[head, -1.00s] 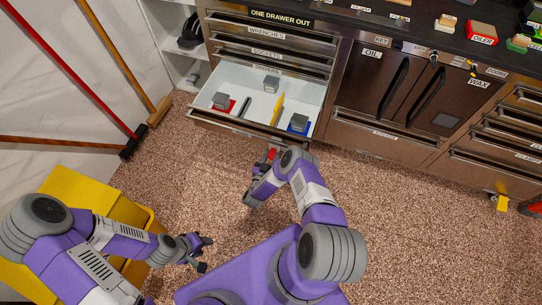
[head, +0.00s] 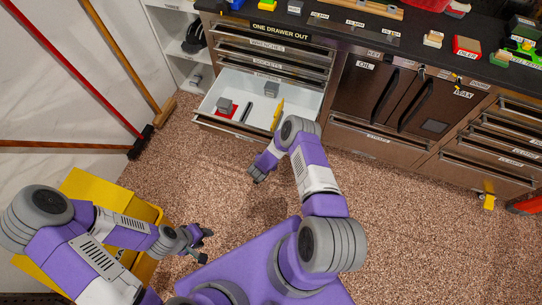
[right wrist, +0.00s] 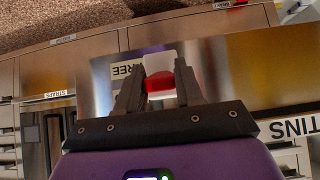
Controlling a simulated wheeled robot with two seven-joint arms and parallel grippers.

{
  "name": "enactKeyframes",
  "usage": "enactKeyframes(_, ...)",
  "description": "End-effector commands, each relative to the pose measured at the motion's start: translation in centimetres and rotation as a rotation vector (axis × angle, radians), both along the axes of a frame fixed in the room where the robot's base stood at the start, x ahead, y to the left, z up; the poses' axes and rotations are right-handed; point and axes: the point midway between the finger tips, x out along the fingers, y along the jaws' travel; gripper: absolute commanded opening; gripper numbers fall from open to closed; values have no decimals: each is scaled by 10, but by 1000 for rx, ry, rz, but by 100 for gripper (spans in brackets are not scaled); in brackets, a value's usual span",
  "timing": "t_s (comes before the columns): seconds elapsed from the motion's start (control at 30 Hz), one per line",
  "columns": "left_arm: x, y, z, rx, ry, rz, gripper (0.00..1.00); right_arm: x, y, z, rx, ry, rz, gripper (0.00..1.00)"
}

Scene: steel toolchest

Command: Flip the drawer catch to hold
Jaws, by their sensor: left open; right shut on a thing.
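The open drawer (head: 212,121) sticks out from the steel chest on the left. Its white inside holds grey blocks and a yellow divider. In the right wrist view, a red piece (right wrist: 160,86), apparently the catch, sits between the fingers of my right gripper (right wrist: 160,72), which is shut on it. Beside it is a plate marked FREE (right wrist: 124,70); any other marking there is hidden by the fingers. In the head view my right arm covers the drawer's right front corner and the red piece is hidden. My left gripper (head: 206,244) is open and empty, low over the floor.
A yellow bin (head: 95,186) stands at left below my left arm. Brooms (head: 80,70) lean on the left wall. The dark worktop (head: 340,30) carries small blocks. Closed cabinet doors (head: 385,95) and drawers are to the right. Speckled floor is clear in front.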

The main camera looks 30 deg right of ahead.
Motion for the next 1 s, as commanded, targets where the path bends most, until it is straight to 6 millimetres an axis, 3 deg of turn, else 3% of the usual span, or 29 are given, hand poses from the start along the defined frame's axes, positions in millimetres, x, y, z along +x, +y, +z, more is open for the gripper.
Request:
enactKeyframes(0.67,0,0,3,0,0,0,43,1,-1,2,45,39,1,6)
enactKeyframes(0.7,0,0,3,0,0,0,43,1,-1,2,45,39,1,42)
enactKeyframes(0.83,0,0,3,0,0,0,43,1,-1,2,45,39,1,62)
enactKeyframes(1.0,0,0,4,0,0,0,43,1,-1,3,44,39,1,62)
